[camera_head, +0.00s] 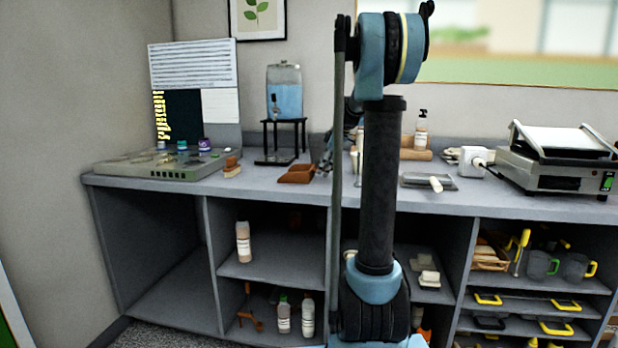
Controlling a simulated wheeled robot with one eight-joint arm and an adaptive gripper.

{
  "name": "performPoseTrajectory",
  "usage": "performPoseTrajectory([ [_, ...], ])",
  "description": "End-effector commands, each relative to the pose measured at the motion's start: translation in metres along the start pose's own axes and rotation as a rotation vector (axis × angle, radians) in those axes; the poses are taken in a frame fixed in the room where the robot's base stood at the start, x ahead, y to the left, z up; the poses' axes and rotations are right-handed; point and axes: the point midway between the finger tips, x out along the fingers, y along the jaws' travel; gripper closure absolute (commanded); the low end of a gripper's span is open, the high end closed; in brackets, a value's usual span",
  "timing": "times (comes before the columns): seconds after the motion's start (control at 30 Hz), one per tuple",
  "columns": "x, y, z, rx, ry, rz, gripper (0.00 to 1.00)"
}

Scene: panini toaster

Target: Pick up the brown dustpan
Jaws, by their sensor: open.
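A brown dustpan (295,174) lies on the grey countertop (262,199), in front of the drink dispenser and left of my upright arm. My gripper (325,166) shows small and dark beside the dustpan's right end, partly hidden behind my arm. It is open and holds nothing that I can see. Whether its fingers touch the dustpan cannot be told at this size.
A drink dispenser (284,96) on a black stand is behind the dustpan. A brush (232,168) and a grey tray with jars (150,167) are to its left. A panini press (558,160) stands at the right. Open shelves below hold bottles and mugs.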

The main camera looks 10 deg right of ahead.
Motion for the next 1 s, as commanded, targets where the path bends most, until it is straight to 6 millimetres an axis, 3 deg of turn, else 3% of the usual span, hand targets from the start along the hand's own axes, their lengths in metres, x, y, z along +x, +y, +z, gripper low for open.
performPoseTrajectory([
  [0.2,0.019,0.001,0.000,0.000,0.000,0.001,0.57],
  [0.43,0.020,0.000,0.000,0.001,0.000,0.001,0.57],
  [0.63,0.020,0.000,0.000,0.001,0.000,0.001,1.00],
  [1.0,0.018,0.001,-0.001,0.001,0.000,0.001,1.00],
])
